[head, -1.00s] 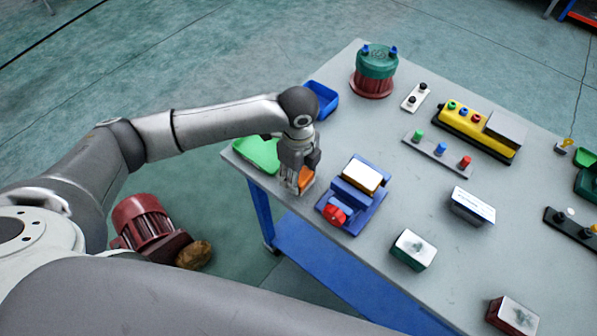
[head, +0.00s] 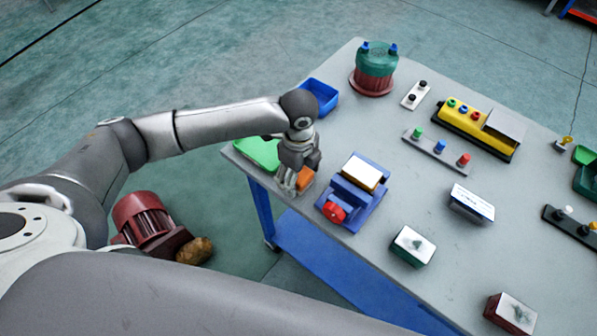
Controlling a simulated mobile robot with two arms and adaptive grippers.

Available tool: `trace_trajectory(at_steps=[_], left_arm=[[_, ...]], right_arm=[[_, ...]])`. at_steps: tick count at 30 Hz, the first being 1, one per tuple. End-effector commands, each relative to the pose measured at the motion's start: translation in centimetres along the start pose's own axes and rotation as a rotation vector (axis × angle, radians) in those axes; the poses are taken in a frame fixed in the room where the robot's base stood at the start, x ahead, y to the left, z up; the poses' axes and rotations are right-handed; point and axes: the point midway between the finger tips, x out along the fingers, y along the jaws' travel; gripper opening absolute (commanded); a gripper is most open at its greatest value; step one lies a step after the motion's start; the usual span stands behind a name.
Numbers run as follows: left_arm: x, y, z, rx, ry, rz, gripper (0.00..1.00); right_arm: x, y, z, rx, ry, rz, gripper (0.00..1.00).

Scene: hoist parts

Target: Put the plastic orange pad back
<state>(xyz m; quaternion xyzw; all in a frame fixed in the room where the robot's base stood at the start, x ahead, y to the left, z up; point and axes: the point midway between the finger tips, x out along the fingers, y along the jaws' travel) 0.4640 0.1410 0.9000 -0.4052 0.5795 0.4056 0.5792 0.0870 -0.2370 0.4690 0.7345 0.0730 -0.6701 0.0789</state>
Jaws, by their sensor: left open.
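The orange pad (head: 305,178) is at the left front edge of the grey table, partly hidden by my left gripper. My left gripper (head: 294,187) points down right at the pad, with its fingers open around or beside it; I cannot tell which. A green tray (head: 258,152) lies just left of the gripper. A blue tray (head: 322,97) is behind it. My right gripper is not in view.
A blue vise-like fixture (head: 356,202) with a red knob stands just right of the pad. Several small boxes, a yellow control box (head: 470,128) and a green-and-red motor part (head: 374,70) stand on the table (head: 395,185). A dark red motor (head: 146,222) is on the floor.

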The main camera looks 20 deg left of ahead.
Motion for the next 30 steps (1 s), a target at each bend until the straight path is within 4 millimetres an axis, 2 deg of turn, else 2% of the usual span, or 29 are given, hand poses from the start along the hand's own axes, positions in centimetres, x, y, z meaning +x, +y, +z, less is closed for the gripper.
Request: trace_trajectory(at_steps=[5,12,18,24,30], left_arm=[[-1.9,-0.1,0.0,0.001,0.0,-0.005,0.71],[-7.1,-0.2,0.0,0.002,0.0,-0.007,0.71],[-10.6,-0.1,0.0,0.0,0.0,-0.005,0.71],[-12.1,-0.1,0.0,-0.001,0.001,-0.001,0.71],[-12.2,0.0,0.0,-0.001,0.001,0.0,0.71]], right_arm=[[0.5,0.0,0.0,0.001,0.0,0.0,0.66],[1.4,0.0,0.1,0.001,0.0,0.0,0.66],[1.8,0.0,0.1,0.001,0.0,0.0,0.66],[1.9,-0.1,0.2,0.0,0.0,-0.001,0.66],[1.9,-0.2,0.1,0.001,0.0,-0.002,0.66]])
